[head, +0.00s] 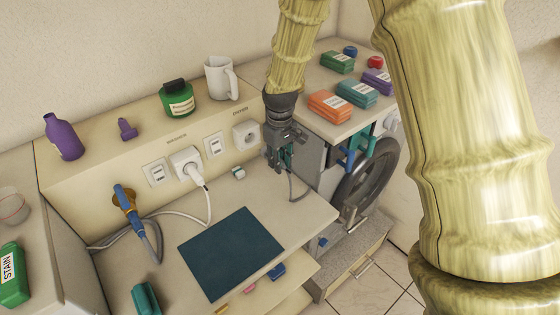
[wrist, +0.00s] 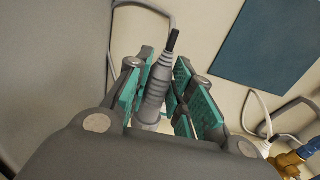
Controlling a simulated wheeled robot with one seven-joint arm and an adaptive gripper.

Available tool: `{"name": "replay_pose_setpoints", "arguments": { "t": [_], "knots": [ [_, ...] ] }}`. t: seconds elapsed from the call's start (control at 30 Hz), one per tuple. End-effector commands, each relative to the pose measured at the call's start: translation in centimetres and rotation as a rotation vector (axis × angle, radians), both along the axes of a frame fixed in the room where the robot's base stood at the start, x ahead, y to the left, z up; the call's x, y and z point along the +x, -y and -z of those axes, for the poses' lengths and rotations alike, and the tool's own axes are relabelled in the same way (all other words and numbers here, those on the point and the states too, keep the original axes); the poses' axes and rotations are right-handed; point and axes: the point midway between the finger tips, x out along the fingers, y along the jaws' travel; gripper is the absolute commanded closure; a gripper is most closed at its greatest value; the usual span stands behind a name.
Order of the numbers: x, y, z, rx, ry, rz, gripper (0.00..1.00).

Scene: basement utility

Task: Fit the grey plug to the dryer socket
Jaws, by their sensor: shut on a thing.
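My gripper (head: 281,163) is shut on the grey plug and holds it above the right end of the counter. In the wrist view the grey plug (wrist: 160,82), ribbed with a thin black tip, sits between the teal finger pads; its lower end is hidden. A grey cord (head: 294,187) hangs under the gripper in the head view. The dryer socket (head: 246,134), a white plate with a round face, is on the beige panel near the DRYER label, just left of the gripper. The plug and socket look apart.
A slotted outlet (head: 214,146) is left of the dryer socket. A white plug (head: 188,165) fills another outlet. A mug (head: 221,78) stands on the ledge above.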

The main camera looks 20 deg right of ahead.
Motion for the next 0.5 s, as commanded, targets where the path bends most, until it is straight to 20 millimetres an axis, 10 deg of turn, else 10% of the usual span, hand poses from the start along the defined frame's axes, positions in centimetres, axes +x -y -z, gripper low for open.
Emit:
{"name": "replay_pose_setpoints", "arguments": {
  "t": [0.5],
  "knots": [
    [2.1,-0.8,-0.1,0.0,0.0,0.0,1.0]
  ]
}}
